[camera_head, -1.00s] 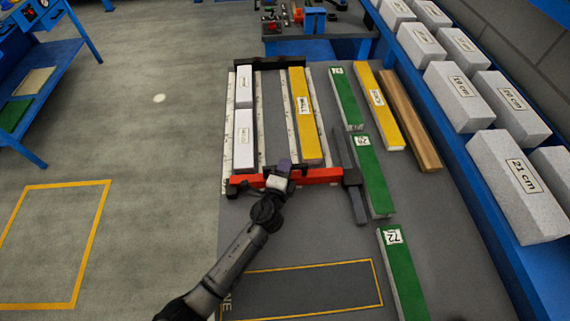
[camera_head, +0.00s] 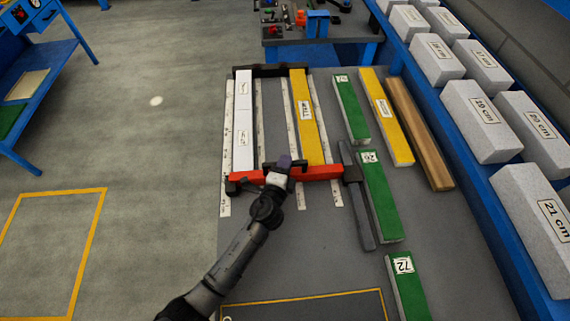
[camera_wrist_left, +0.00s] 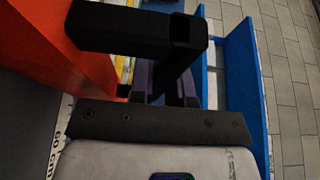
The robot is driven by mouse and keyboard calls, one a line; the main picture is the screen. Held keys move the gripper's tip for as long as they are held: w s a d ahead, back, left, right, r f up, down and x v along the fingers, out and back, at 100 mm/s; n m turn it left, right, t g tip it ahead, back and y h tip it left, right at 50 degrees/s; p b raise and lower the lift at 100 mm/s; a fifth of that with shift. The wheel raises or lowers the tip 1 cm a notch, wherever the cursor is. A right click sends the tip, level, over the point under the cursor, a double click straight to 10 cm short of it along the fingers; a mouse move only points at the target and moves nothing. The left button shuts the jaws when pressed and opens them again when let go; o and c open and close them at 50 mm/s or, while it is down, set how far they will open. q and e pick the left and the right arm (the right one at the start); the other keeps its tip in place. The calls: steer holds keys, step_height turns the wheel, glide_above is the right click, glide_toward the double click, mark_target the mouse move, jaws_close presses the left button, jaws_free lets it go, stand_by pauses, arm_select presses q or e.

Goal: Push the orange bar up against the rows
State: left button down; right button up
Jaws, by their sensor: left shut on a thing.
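The orange bar (camera_head: 322,173) lies across the near end of the rows in the head view, with black parts at its ends. The white row (camera_head: 243,122) and the yellow row (camera_head: 307,120) run from it to a black end bar (camera_head: 270,70). Both rows' near ends appear to touch the orange bar, or nearly so. My left gripper (camera_head: 282,168) is at the bar's middle, shut on its black handle. In the left wrist view the orange bar (camera_wrist_left: 60,45) fills the upper left, with the black handle (camera_wrist_left: 135,30) beside it. My right gripper is not in view.
White measuring strips (camera_head: 334,190) extend past the orange bar. A dark tool (camera_head: 359,205) lies close to its right end. Green bars (camera_head: 382,205), another yellow bar (camera_head: 386,115) and a wooden bar (camera_head: 419,135) lie to the right. Grey labelled blocks (camera_head: 485,120) stand on the blue shelf.

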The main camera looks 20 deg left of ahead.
arm_select(q)
steer(key=c, duration=1.5)
jaws_free()
steer(key=shift+a+f, duration=0.1)
steer(key=shift+f, duration=0.05)
steer(key=o, duration=0.4)
steer(key=shift+w, duration=0.25)
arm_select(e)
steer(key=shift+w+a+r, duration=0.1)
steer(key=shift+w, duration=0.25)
arm_select(q)
steer(key=shift+s, duration=0.1)
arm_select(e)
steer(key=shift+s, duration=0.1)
arm_select(q)
steer(key=shift+s, duration=0.1)
steer(key=shift+s, duration=0.2)
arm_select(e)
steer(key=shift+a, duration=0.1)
arm_select(q)
steer(key=s, duration=1.1)
steer(key=shift+s+d+p, duration=0.25)
steer(key=shift+d+p, duration=0.05)
steer(key=shift+d, duration=0.05)
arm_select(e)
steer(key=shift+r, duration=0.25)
arm_select(q)
steer(key=shift+s, duration=0.85)
